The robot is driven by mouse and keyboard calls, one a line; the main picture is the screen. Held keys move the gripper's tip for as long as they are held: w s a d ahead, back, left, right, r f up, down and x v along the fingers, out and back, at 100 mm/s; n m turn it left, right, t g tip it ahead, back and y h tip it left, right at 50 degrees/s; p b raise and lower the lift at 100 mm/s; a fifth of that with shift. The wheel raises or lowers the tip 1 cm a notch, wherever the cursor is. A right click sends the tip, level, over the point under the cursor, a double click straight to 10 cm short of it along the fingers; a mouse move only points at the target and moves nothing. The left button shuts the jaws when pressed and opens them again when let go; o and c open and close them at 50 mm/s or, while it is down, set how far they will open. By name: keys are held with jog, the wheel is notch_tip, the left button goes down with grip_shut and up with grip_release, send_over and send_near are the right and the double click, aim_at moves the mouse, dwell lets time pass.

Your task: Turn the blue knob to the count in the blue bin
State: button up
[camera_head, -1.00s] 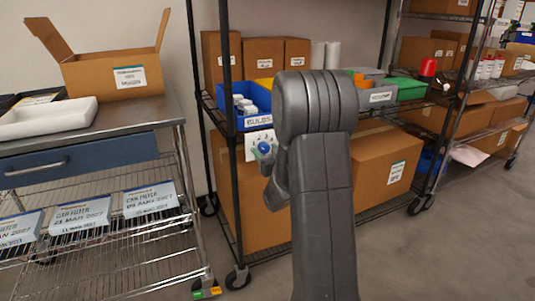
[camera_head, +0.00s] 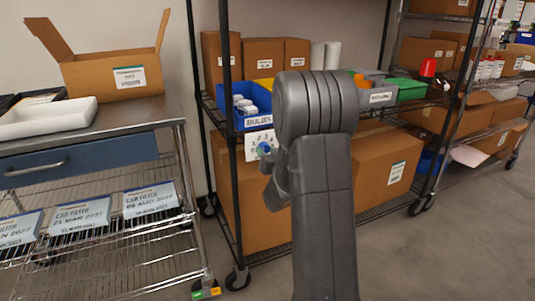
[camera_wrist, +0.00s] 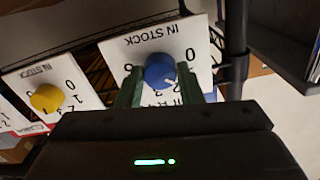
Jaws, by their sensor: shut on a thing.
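The blue knob (camera_wrist: 158,73) sits on a white dial card (camera_wrist: 140,47) marked "IN STOCK", which appears upside down in the wrist view. A 0 shows to the knob's right; the digits below are partly hidden. My gripper (camera_wrist: 160,85) has its green fingers on both sides of the knob, shut on it. In the head view the knob (camera_head: 263,149) shows beside my wrist, with the card partly covered by my arm. The blue bin (camera_head: 256,123), labelled "BULBS", stands on the shelf above the card. White boxes are inside it; their exact number is unclear.
A yellow knob (camera_wrist: 47,98) on another "IN STOCK" card is to the left in the wrist view. A black shelf post (camera_head: 232,150) stands close to the card. Grey and green bins (camera_head: 408,92) are further right on the shelf.

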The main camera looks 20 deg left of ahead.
jog(key=m, duration=0.3)
jog(key=shift+m, duration=0.3)
jog(key=m, duration=0.3)
jog(key=shift+m, duration=0.3)
jog(key=m+p, duration=0.1)
jog(key=m, duration=0.5)
jog(key=shift+m, duration=0.3)
jog(key=o, duration=1)
jog(key=shift+s+r, duration=0.1)
jog(key=p+v, duration=0.1)
jog(key=v, duration=1.2)
jog(key=shift+s+d+p, duration=0.2)
jog(key=shift+d+p, duration=0.15)
jog(key=shift+p, duration=0.05)
